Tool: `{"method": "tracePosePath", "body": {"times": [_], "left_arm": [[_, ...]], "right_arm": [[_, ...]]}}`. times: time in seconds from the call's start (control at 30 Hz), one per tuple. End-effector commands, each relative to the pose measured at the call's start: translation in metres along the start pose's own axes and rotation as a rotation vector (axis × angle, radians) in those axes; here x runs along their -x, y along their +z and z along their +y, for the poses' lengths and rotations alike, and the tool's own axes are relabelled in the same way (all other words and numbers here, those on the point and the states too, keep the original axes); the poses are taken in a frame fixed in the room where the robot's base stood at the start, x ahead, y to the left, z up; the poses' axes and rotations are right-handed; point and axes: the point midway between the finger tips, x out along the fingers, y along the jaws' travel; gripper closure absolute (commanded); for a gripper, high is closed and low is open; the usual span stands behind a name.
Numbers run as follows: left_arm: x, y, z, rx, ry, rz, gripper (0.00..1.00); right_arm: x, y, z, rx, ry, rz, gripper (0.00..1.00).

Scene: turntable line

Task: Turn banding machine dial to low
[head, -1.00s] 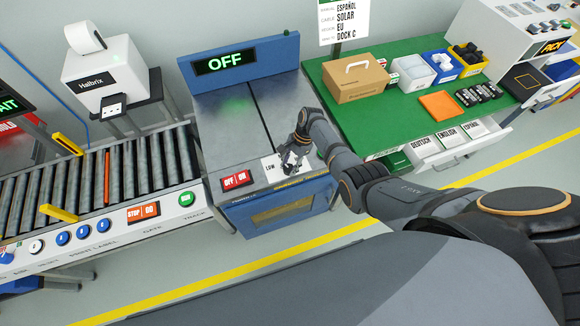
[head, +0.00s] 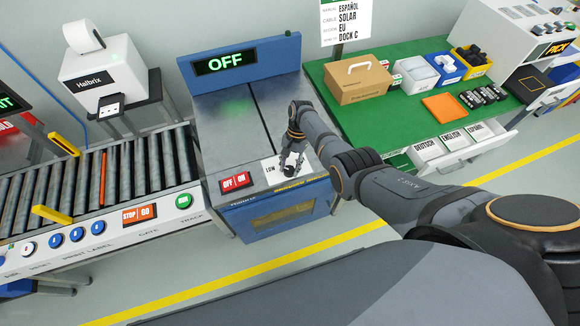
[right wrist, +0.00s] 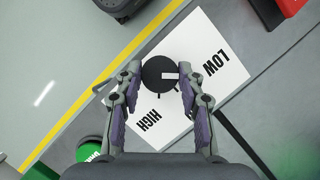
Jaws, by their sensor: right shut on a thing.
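The banding machine (head: 268,218) is a grey-topped blue cabinet with a green OFF display (head: 225,63). Its dial (right wrist: 158,72) is a round black knob with a white pointer mark, on a white plate (right wrist: 186,35) printed LOW and HIGH. In the right wrist view the mark points right, towards the LOW side; HIGH is at the lower left. My right gripper (right wrist: 161,72) is shut on the dial, one finger on each side. In the head view my right gripper (head: 291,166) is over the plate and largely covers the dial. My left gripper is not in view.
Red OFF and ON buttons (head: 236,182) sit left of the dial plate. A roller conveyor (head: 130,170) adjoins on the left. A green table (head: 375,118) with a cardboard box (head: 358,84) and several bins stands on the right.

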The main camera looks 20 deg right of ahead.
Motion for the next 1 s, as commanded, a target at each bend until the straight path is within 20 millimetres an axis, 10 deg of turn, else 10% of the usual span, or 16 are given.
{"method": "tracePosePath", "body": {"times": [0.3,0.33,0.47,0.83,1.0], "left_arm": [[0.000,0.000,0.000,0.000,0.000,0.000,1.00],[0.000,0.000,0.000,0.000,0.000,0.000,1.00],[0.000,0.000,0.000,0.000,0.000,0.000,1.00],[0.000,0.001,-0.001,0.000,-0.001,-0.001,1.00],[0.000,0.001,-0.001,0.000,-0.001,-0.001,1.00]], "right_arm": [[-0.001,0.000,0.000,0.002,0.001,-0.001,0.93],[-0.001,0.000,0.000,0.002,0.001,-0.001,0.58],[-0.001,0.000,0.000,0.001,0.001,-0.001,0.40],[0.004,-0.001,0.000,0.000,-0.001,0.001,0.39],[0.036,-0.001,0.000,0.000,-0.003,0.004,0.39]]}}
